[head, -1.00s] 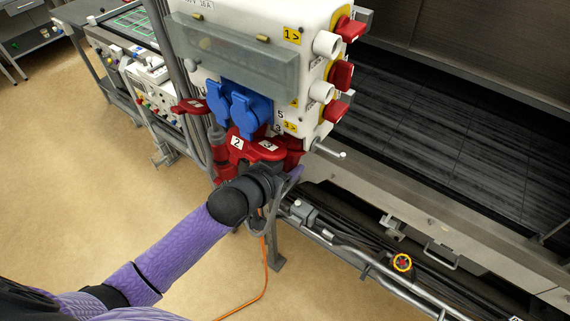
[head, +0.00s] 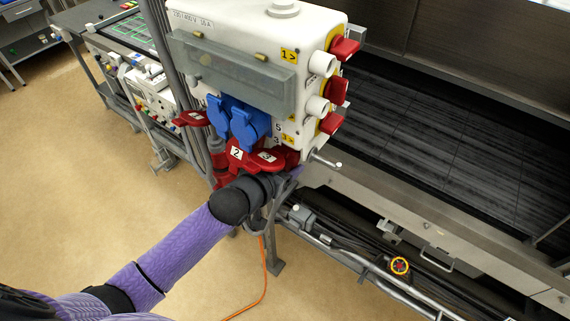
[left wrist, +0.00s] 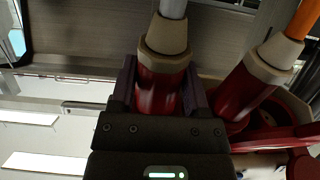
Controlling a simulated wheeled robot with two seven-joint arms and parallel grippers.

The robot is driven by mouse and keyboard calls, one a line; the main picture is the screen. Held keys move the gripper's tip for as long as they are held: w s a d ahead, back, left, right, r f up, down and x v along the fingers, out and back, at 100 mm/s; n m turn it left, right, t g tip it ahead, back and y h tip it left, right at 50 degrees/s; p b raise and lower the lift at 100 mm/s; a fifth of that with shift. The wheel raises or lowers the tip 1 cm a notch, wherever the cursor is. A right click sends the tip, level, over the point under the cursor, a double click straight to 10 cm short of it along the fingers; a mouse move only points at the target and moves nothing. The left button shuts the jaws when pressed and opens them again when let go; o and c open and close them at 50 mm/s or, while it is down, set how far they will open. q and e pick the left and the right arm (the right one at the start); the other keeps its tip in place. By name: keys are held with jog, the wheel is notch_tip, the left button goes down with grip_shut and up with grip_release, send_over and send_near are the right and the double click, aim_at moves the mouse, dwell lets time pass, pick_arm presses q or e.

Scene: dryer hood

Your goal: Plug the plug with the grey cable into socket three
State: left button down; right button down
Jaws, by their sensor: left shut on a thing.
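My left gripper (left wrist: 160,100) is shut on the plug with the grey cable, a red plug (left wrist: 160,88) with a beige collar. The grey cable (left wrist: 173,8) leaves the collar at the top of the left wrist view. In the head view the gripper (head: 284,182) is just below the red lid marked 3 (head: 268,159), mostly behind my wrist. Socket three's mouth and the plug's front end are hidden, so I cannot tell whether they touch. My right gripper is out of view.
A second red plug with an orange cable (left wrist: 247,85) is close beside the held plug. Red lid 2 (head: 236,153) and blue socket covers (head: 247,124) crowd the white socket box (head: 300,30). A grey lever (head: 326,161) sticks out at right. Floor at left is clear.

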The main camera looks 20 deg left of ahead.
pick_arm(q)
grip_release()
jog(key=shift+r, duration=0.1)
jog(key=v, duration=0.9)
jog(key=shift+s+a, duration=0.15)
jog(key=shift+s, duration=0.2)
jog(key=shift+r, duration=0.15)
